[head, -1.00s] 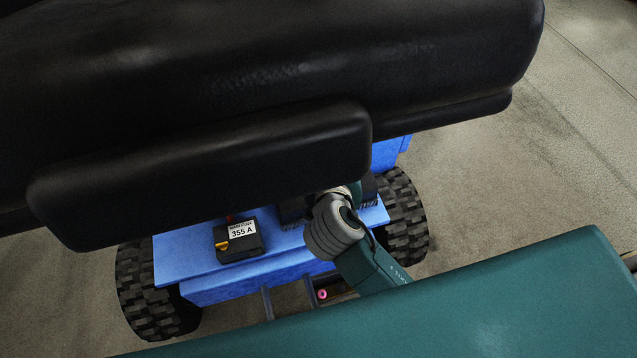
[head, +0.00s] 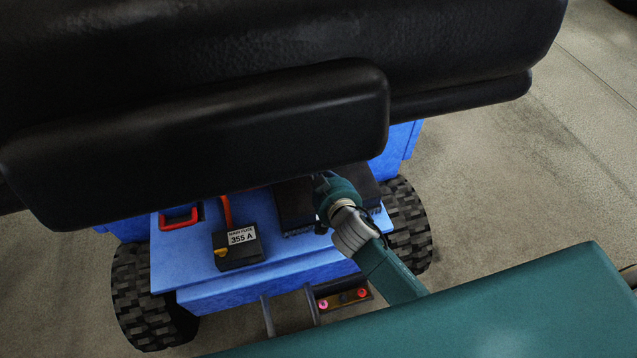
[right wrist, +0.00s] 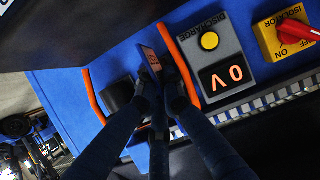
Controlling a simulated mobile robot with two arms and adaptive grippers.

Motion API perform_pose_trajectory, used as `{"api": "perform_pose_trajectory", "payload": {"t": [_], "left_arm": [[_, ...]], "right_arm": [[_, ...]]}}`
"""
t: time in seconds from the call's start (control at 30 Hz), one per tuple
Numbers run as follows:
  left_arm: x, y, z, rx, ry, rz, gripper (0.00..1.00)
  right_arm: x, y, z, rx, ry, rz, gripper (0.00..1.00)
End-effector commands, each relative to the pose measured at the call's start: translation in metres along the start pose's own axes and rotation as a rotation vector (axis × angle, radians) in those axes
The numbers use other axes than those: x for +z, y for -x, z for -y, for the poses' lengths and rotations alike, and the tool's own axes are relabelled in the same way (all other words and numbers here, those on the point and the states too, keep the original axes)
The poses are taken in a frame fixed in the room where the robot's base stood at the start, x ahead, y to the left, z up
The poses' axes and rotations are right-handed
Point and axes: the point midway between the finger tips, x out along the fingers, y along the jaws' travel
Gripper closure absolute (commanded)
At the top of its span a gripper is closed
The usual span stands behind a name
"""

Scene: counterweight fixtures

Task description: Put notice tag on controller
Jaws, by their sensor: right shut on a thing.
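My right gripper (right wrist: 165,82) is shut on a small flat tag (right wrist: 147,58) with an orange mark on its face, held tilted above the blue deck in the right wrist view. In the head view my right arm reaches in from the lower right, and its fingers and the tag are hidden. The black finned box, which looks like the controller (head: 293,207), sits on the blue deck, partly covered by the black pad and beside my wrist. I cannot tell whether the tag touches anything. My left gripper is not in view.
A black fuse box (head: 238,250) labelled 355 A and a red handle (head: 180,218) are on the blue deck (head: 185,265). A large black pad (head: 210,150) overhangs them. The right wrist view shows a discharge box (right wrist: 205,65) reading 0 V, a red-knobbed isolator (right wrist: 290,35) and orange cables (right wrist: 93,95).

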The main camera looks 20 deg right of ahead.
Motion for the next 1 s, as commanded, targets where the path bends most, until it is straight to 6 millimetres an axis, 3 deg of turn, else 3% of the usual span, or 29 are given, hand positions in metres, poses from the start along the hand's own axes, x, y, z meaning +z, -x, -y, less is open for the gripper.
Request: {"api": "perform_pose_trajectory", "payload": {"t": [0.43,0.9,0.93,1.0], "left_arm": [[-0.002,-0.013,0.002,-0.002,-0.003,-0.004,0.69],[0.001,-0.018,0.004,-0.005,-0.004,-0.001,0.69],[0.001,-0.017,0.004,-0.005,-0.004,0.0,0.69],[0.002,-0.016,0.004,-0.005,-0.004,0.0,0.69]], "right_arm": [[0.05,-0.021,-0.001,0.001,-0.002,0.001,1.0],[0.057,-0.024,0.0,0.001,-0.001,-0.001,1.0],[0.056,-0.024,0.0,0.001,-0.001,-0.002,0.87],[0.056,-0.023,-0.001,0.001,-0.001,-0.001,0.74]]}}
